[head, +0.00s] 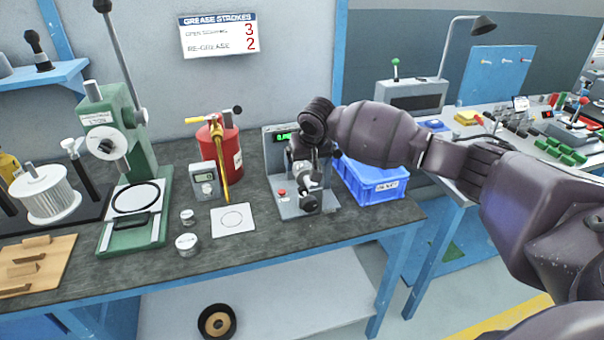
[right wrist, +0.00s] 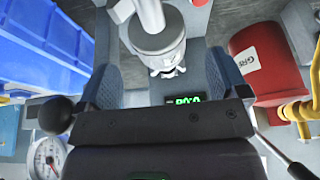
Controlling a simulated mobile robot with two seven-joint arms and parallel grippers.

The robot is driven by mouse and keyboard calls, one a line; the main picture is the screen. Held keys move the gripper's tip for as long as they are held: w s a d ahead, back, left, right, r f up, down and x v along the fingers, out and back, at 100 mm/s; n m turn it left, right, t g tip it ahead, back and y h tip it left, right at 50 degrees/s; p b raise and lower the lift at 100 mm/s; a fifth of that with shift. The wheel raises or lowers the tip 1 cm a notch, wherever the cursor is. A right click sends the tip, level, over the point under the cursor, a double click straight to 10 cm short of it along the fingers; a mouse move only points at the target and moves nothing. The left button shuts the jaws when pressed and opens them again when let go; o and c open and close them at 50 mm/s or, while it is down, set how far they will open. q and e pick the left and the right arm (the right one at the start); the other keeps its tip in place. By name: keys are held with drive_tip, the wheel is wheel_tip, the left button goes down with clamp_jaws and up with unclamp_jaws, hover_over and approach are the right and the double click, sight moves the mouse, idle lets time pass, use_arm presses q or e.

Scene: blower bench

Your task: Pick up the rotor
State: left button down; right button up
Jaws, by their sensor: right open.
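A white ribbed drum with a grey shaft stub on top, which looks like the rotor (head: 47,195), stands at the far left of the bench in the head view. My right gripper (head: 306,158) is far to its right, over a grey bench device (head: 290,207) with a green display. In the right wrist view my right gripper (right wrist: 165,75) has its two fingers apart. A grey cylindrical part of the device (right wrist: 162,45) shows between them; I cannot tell whether they touch it. My left gripper is out of view.
A green press (head: 133,215) stands just right of the drum. A red grease canister (head: 226,150) and a white square card (head: 233,220) lie between press and device. A blue bin (head: 372,185) is beside the device.

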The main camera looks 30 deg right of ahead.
sight(304, 164)
drive_tip(key=shift+w+f, duration=0.2)
drive_tip(key=shift+f, duration=0.15)
drive_tip(key=b+x, duration=0.1)
drive_tip(key=x, duration=0.1)
drive_tip(key=b+x, duration=0.1)
drive_tip(key=x, duration=0.1)
drive_tip(key=shift+w+d+f, duration=0.1)
drive_tip(key=shift+w+f, duration=0.05)
drive_tip(key=shift+w, duration=0.15)
drive_tip(key=shift+c, duration=0.9)
drive_tip(key=c, duration=1.4)
drive_tip(key=shift+w, duration=0.1)
clamp_jaws()
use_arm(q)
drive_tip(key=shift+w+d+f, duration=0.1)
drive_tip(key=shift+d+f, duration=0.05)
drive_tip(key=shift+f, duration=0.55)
use_arm(e)
drive_tip(key=shift+r, duration=0.3)
